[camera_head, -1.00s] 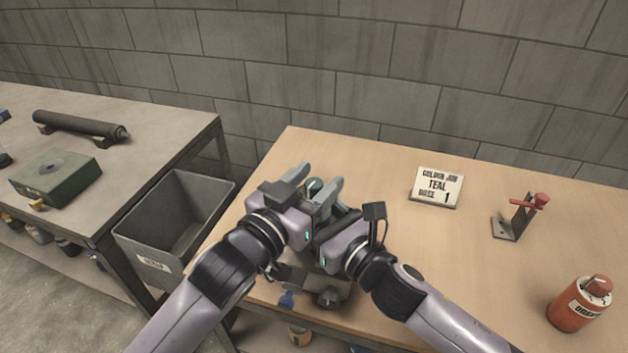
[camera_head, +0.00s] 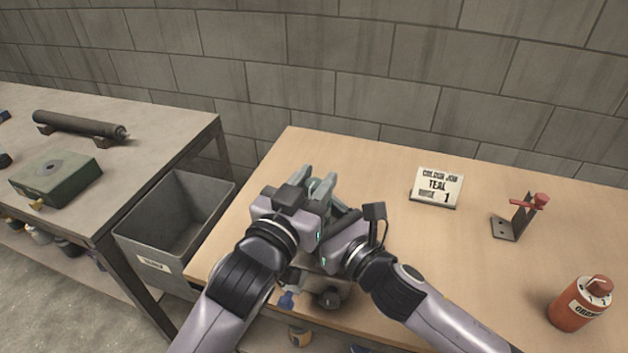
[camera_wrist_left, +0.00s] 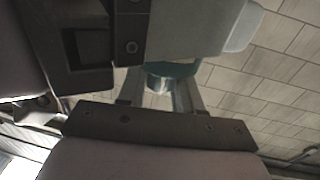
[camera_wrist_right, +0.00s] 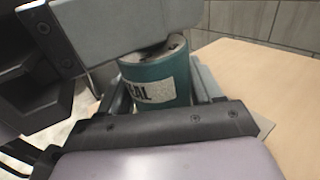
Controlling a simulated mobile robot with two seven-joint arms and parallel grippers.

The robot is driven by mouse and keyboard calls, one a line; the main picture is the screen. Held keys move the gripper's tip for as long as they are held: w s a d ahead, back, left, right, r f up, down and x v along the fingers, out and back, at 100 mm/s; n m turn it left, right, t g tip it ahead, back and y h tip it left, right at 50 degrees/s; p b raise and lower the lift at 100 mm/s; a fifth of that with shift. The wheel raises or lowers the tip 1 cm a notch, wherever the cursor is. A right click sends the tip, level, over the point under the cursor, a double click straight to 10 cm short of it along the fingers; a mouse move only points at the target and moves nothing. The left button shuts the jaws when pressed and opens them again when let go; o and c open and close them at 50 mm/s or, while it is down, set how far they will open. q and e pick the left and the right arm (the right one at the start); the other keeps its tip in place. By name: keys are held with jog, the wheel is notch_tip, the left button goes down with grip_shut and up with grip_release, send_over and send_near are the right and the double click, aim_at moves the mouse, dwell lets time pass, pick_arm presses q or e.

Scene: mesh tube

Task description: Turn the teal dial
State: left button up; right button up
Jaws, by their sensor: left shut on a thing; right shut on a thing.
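A teal canister (camera_wrist_right: 153,84) with a white label, its visible letters ending in "AL", stands between the fingers of my right gripper (camera_wrist_right: 160,92). My right gripper (camera_head: 338,222) is shut on its body; in the head view its fingers are mostly hidden. My left gripper (camera_head: 316,186) is shut at the top of the canister, where the dial sits. The dial is largely covered by the left fingers, with a bit of teal showing between them. The left wrist view shows a teal part (camera_wrist_left: 172,72) between the left fingers (camera_wrist_left: 160,92).
A sign (camera_head: 437,187) reads "COLOUR JOB TEAL DOSE 1". A bracket with a red handle (camera_head: 524,208) and an orange canister (camera_head: 581,304) stand to the right. A grey bin (camera_head: 170,228) is left of the wooden table (camera_head: 400,262).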

aim_at(314, 183)
dwell(0.3)
pick_arm(q)
jog(key=o, duration=1)
jog(key=shift+c, duration=0.2)
notch_tip(314, 183, up, 10)
jog(key=shift+r, duration=0.1)
pick_arm(e)
jog(key=o, duration=1.2)
jog(key=shift+s, duration=0.1)
